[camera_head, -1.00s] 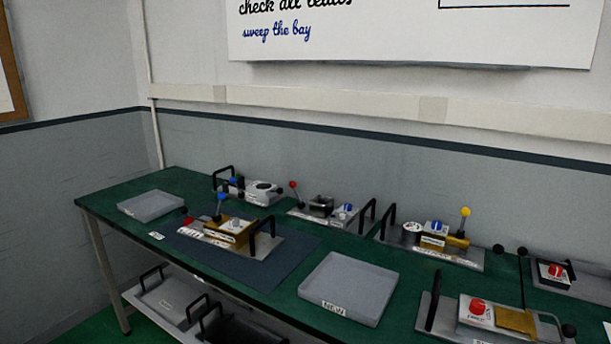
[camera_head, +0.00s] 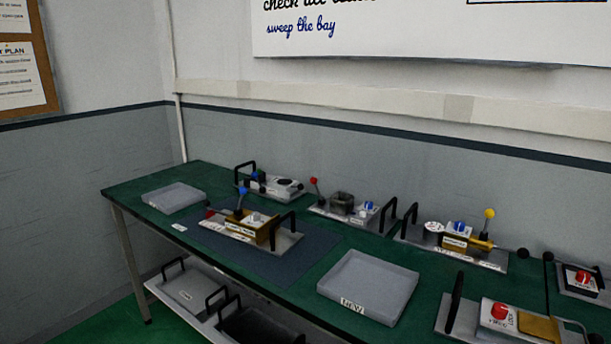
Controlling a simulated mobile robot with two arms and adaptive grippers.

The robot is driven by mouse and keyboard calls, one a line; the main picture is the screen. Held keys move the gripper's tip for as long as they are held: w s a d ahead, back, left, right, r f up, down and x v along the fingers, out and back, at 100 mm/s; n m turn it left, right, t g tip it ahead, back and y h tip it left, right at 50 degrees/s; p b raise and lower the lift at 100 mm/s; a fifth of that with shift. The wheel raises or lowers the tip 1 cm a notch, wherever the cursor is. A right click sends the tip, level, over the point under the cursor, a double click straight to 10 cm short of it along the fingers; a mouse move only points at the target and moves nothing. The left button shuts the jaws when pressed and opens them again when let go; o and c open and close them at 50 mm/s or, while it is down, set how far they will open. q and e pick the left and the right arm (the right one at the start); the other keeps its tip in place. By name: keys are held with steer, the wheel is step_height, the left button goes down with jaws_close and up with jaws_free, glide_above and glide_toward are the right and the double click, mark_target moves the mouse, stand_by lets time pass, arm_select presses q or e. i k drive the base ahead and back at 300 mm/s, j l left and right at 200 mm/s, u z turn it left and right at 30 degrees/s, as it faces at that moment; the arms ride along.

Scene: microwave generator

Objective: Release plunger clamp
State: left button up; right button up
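A fixture plate (camera_head: 285,241) with a gold block (camera_head: 266,231), a blue-knobbed lever (camera_head: 241,199) and a red knob (camera_head: 209,213) lies on the dark mat at the left of the green bench. Its lever stands upright. Other fixtures with levers or knobs stand along the bench: one with a blue knob (camera_head: 281,187), one with a red-knobbed lever (camera_head: 315,190), one with a yellow knob (camera_head: 489,214), and one with a red button (camera_head: 499,311). I cannot tell which one carries the plunger clamp. Neither of my grippers is in view.
An empty grey tray (camera_head: 174,197) is at the bench's left end; a larger grey tray (camera_head: 368,284) is at the front middle. A lower shelf (camera_head: 170,290) holds handled trays. The dark mat (camera_head: 273,266) has bare room around the fixture.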

mark_target(243, 190)
steer(key=i+j, duration=0.15)
steer(key=j, duration=0.25)
steer(key=i+j, duration=0.15)
steer(key=j, duration=0.2)
steer(key=i+j, duration=0.15)
steer(key=j, duration=0.25)
steer(key=i+j, duration=0.15)
steer(key=j, duration=0.25)
steer(key=i+j, duration=0.15)
steer(key=j, duration=0.25)
steer(key=i+j, duration=0.15)
steer(key=j, duration=0.2)
steer(key=i+j+u, duration=0.1)
steer(key=j, duration=0.3)
